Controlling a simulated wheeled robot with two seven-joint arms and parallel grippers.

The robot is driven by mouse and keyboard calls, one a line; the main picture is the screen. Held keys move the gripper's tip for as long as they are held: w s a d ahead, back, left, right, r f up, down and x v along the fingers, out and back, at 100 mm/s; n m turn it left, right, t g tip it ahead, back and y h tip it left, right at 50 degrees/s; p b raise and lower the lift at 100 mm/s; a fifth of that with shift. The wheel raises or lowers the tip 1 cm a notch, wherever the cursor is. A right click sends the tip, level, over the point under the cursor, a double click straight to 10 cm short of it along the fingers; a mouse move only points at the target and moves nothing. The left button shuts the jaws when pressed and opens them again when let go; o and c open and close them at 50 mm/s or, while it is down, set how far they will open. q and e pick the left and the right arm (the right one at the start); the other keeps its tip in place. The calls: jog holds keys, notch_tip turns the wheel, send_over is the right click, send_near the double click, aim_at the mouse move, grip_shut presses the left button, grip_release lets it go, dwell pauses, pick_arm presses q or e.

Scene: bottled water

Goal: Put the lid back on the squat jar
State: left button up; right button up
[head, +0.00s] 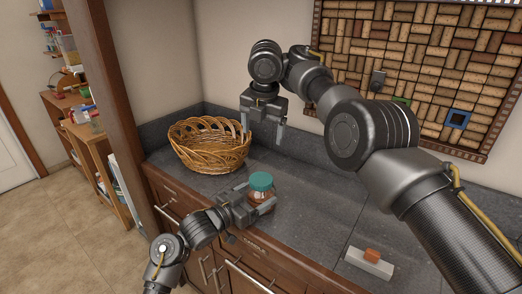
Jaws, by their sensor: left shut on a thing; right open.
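The squat jar (261,200) is brownish and glassy and is upright over the grey counter near its front edge. Its teal lid (261,181) shows at the top of the jar; I cannot tell whether it is fully seated. My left gripper (259,205) is shut on the jar's body from the front left, and its fingers hide part of it. My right gripper (262,137) is open and empty, pointing down above the counter, behind and higher than the jar and apart from the lid.
A wicker basket (210,146) stands at the back left of the counter (310,196). A white block with an orange piece on top (370,262) lies at the front right. A cork board (420,55) hangs on the wall.

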aim_at(261, 178)
jog(key=s+f+n+g, duration=0.1)
jog(key=n, duration=0.1)
jog(key=s+f+n+g, duration=0.1)
jog(key=s+f+n, duration=0.1)
jog(key=n, duration=0.1)
jog(key=shift+s+a, duration=0.15)
jog(key=shift+s, duration=0.05)
jog(key=shift+s+f+n+g, duration=0.4)
jog(key=shift+s+n, duration=0.1)
jog(key=shift+n, duration=0.5)
jog(key=shift+f, duration=4)
jog(key=shift+c, duration=0.4)
